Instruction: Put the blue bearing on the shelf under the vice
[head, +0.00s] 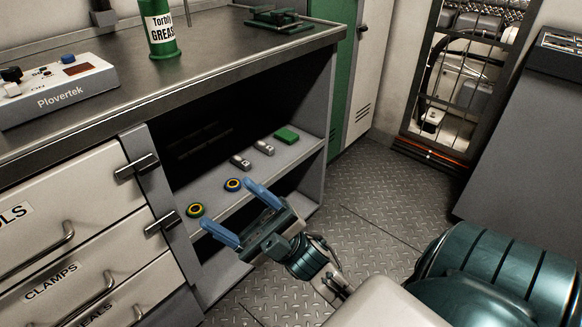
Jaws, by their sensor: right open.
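The green vice (278,18) is on the bench top at the back right, above the shelf's right end. My right gripper (241,215) is in front of the shelf opening, its blue fingers spread wide with nothing between them. The blue ring shows just beyond the fingers, apart from them. My left gripper is out of view.
Two small grey parts (253,155) and a green block (286,135) lie farther right on the shelf. A green grease can (161,30) and a Plovertek box (55,90) stand on the bench. Labelled drawers (70,245) are at left. Open floor (375,200) lies to the right.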

